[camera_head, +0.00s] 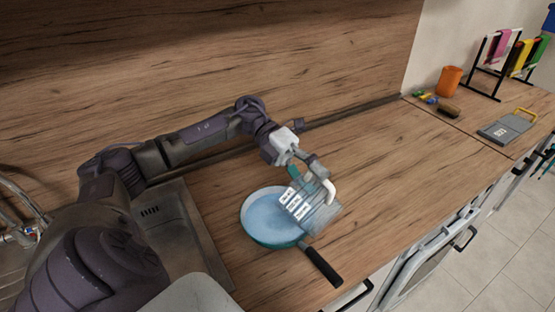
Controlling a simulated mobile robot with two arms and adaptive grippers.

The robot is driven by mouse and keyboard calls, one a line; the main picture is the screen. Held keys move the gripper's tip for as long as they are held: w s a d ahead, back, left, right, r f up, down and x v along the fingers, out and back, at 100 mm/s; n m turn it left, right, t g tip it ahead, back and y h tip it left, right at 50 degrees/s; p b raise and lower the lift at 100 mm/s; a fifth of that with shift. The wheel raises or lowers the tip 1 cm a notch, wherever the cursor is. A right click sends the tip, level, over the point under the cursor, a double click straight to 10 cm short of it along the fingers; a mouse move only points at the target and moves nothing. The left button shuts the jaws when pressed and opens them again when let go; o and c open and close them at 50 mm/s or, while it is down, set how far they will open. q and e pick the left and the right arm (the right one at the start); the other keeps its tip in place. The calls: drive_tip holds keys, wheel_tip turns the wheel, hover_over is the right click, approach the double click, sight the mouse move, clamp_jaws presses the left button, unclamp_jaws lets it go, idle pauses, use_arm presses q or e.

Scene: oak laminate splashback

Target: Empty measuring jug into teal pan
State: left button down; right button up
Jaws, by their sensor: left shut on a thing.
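The teal pan (259,232) sits on the wooden counter, with its black handle (323,266) pointing toward the front edge. Its inside looks pale blue. The clear measuring jug (322,219) has white label patches and a white handle. It is tilted above the right side of the pan and hides part of the rim. My left gripper (317,180) is shut on the measuring jug and holds it from above. Whether anything is in the jug or pouring from it, I cannot tell. My right gripper is not in view.
A sink (183,226) with a tap (22,232) is at the left, partly behind my arm. An orange cup (448,81), a rack with coloured cloths (503,50) and a grey board (507,128) stand at the far right. The counter between is clear.

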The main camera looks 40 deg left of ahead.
sight(332, 185)
use_arm(q)
drive_tip(key=shift+w+d+y+p, duration=0.1)
drive_tip(key=shift+d+y+p, duration=0.2)
drive_tip(key=shift+d+y, duration=0.15)
drive_tip(key=d+y+p, duration=0.1)
drive_tip(key=p, duration=0.1)
drive_tip(key=d+y+p, duration=0.4)
drive_tip(key=shift+f+p, duration=0.25)
drive_tip(key=shift+p, duration=0.05)
drive_tip(key=shift+d+f+y+p, duration=0.1)
drive_tip(key=shift+d+y+p, duration=0.15)
drive_tip(key=shift+p, duration=0.1)
drive_tip(key=d+f+y, duration=0.4)
drive_tip(key=d+y, duration=0.3)
drive_tip(key=d, duration=0.1)
drive_tip(key=shift+s+f+y+p, duration=0.25)
drive_tip(key=shift+f+y+p, duration=0.1)
drive_tip(key=shift+p, duration=0.1)
drive_tip(key=shift+a, duration=0.1)
